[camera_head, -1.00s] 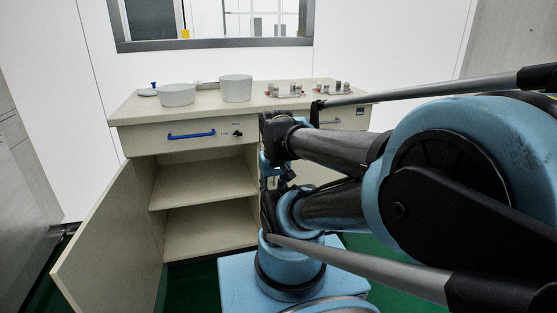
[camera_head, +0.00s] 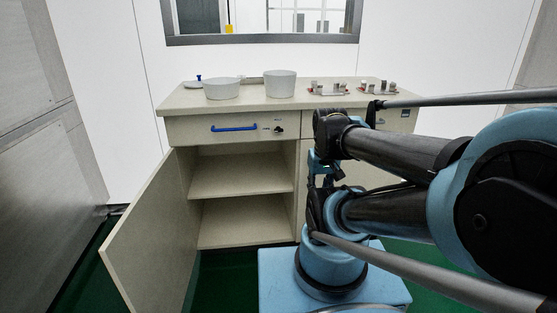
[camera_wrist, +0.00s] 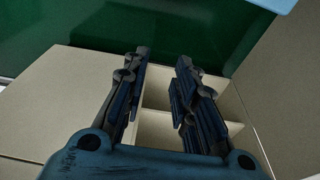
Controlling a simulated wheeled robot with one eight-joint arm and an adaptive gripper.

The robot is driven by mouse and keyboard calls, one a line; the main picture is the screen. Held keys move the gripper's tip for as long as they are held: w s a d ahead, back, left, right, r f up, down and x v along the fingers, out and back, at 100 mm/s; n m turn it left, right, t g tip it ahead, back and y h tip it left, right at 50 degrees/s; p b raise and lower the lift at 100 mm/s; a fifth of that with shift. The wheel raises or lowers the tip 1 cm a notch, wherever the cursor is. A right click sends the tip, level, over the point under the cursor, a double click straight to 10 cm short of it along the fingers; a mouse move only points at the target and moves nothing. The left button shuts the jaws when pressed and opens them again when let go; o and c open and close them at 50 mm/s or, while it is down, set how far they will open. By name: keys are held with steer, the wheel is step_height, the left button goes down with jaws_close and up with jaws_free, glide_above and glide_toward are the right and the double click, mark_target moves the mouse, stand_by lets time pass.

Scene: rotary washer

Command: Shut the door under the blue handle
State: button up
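The blue handle (camera_head: 234,128) is on a drawer front at the left of the beige cabinet in the head view. The door (camera_head: 150,232) under it is swung wide open to the left, showing two shelves. In the wrist view my gripper (camera_wrist: 163,62) is open and empty, its two dark fingers apart. The cabinet's open compartment (camera_wrist: 158,127) shows between and beyond the fingers. A beige panel (camera_wrist: 288,85) at the right of the wrist view looks like the open door, apart from the fingers. In the head view my arm hides the fingertips.
White bowls (camera_head: 280,84) and small metal fittings (camera_head: 327,88) stand on the countertop (camera_head: 185,100). A grey wall (camera_head: 40,150) stands left of the door. Green floor (camera_head: 228,285) is clear in front of the open compartment.

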jaws_close()
steer(key=shift+s+r, duration=0.1)
